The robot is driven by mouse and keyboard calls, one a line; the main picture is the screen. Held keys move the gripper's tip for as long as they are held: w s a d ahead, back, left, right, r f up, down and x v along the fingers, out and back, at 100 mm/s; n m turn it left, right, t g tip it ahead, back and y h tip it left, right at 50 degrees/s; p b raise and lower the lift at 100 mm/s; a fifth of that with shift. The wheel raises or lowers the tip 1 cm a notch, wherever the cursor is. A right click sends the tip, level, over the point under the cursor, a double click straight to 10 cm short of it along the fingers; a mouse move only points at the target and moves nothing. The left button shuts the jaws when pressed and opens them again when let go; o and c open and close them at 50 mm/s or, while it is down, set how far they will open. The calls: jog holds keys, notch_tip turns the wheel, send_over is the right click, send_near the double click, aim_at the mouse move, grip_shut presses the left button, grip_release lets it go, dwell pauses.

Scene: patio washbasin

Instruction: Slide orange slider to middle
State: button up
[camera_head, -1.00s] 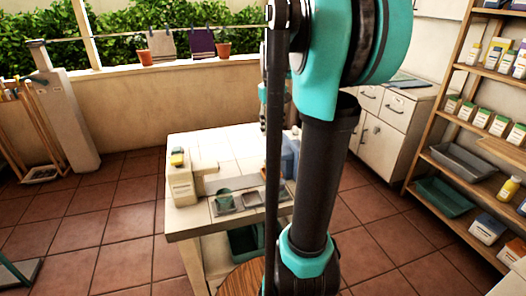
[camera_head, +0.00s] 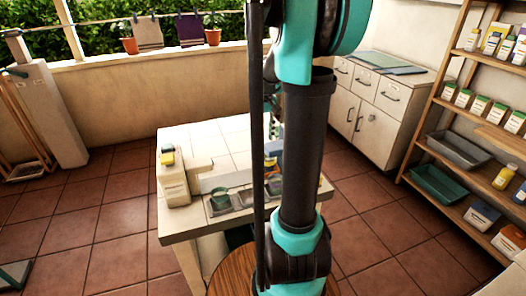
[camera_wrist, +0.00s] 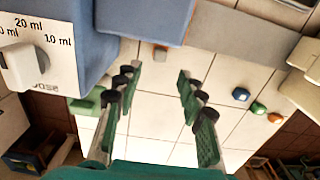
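My gripper (camera_wrist: 157,78) is open and empty in the wrist view, with its two green-padded fingers apart above pale tiles. A small orange-brown piece (camera_wrist: 160,53) lies beyond the fingertips, and a small orange knob (camera_wrist: 275,118) sits to the right beside a green knob (camera_wrist: 258,108) and a blue knob (camera_wrist: 241,95). I cannot tell which orange piece is the slider, and its track is not clear. In the head view, an orange spot (camera_head: 270,163) shows on the table beside my arm, which hides most of the gripper.
A blue dispenser (camera_wrist: 150,18) with a white dial panel (camera_wrist: 35,50) is close to the gripper at upper left. A shelf (camera_head: 440,110) stands at right.

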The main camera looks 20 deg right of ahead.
aim_at(263, 153)
notch_tip(263, 153, down, 8)
jog(key=shift+r, duration=0.2)
grip_shut()
dwell(0.4)
